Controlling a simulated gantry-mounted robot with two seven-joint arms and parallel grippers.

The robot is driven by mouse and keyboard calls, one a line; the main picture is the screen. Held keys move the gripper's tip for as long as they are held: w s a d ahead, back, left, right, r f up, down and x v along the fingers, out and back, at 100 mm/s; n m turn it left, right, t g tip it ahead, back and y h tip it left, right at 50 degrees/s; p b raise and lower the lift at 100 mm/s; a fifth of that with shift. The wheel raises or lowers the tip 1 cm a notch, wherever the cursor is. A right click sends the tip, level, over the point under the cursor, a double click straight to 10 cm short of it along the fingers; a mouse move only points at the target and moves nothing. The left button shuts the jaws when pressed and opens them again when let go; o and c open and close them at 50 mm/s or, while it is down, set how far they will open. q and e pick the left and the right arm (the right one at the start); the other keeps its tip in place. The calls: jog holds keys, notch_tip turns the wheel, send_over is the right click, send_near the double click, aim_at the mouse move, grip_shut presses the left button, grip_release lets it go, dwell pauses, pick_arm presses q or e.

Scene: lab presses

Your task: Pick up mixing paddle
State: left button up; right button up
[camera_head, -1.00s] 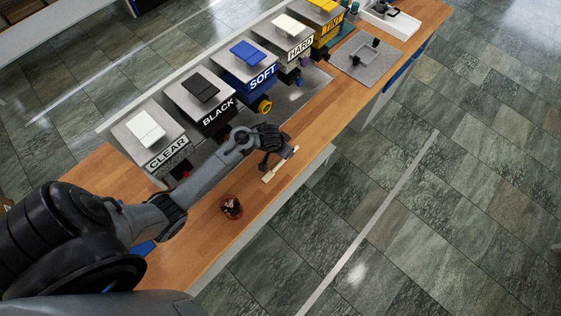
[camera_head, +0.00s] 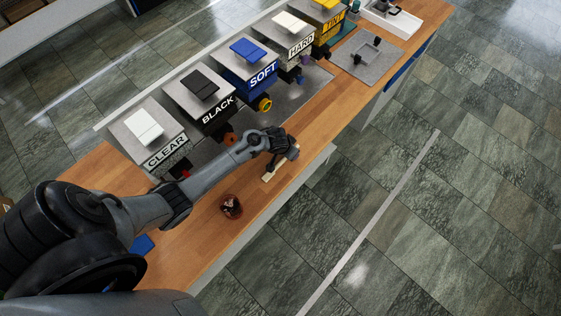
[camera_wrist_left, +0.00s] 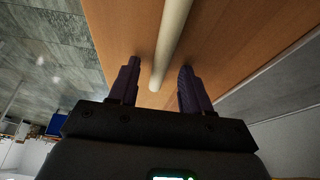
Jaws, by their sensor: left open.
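The mixing paddle is a pale, cream-coloured stick (camera_head: 269,177) lying on the wooden bench near its front edge. In the left wrist view the paddle's rod (camera_wrist_left: 170,40) runs between the two fingers, and its rounded end shows there. My left gripper (camera_head: 276,166) is over the paddle and hides part of it in the head view. In the left wrist view my left gripper (camera_wrist_left: 158,88) is open, one finger on each side of the rod; I cannot tell whether either touches it. My right gripper is not in view.
A small brown cup (camera_head: 231,207) with dark contents stands on the bench, left of the paddle. Labelled boxes, including CLEAR (camera_head: 165,152), BLACK (camera_head: 218,110) and SOFT (camera_head: 263,75), line the back. Bare bench (camera_head: 330,112) lies to the right.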

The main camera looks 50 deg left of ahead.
pick_arm(q)
grip_shut()
jog(key=shift+r, duration=0.1)
dwell(0.3)
